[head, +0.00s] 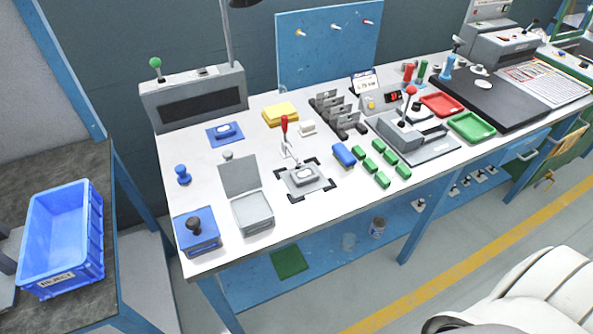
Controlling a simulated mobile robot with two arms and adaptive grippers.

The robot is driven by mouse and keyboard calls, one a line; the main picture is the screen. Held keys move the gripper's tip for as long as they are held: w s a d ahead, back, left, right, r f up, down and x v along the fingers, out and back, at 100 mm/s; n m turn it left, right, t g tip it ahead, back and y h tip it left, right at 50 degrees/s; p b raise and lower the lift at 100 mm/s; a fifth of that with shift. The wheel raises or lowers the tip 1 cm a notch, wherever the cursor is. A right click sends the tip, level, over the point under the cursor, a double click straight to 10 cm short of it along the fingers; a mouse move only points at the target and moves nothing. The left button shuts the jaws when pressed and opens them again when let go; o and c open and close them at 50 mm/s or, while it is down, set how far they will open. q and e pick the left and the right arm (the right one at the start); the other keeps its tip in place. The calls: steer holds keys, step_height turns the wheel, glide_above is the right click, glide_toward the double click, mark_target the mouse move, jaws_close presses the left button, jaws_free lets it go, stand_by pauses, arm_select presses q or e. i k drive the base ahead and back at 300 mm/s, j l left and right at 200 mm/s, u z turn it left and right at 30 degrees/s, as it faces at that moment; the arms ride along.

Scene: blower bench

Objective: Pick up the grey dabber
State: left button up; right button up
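A small rounded grey knob (228,155), which looks like the top of the grey dabber, shows just behind the raised lid of a grey flat box (252,212) on the white bench (225,262). Its lower part is hidden by the lid. A blue dabber-shaped piece (183,175) stands upright to its left. Neither of my grippers is in view. Only white parts of my own body show at the lower right.
A blue box with a black knob (196,248) stands at the bench's front left corner. A toggle clamp fixture (304,180) and several green blocks (382,180) lie to the right. A blue reject crate (95,250) is on the left table.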

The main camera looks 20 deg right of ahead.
mark_target(227, 154)
steer(key=l+u, duration=0.35)
steer(key=k+l+u, duration=0.1)
steer(key=l+u, duration=0.45)
steer(key=u, duration=0.15)
steer(key=k, duration=0.1)
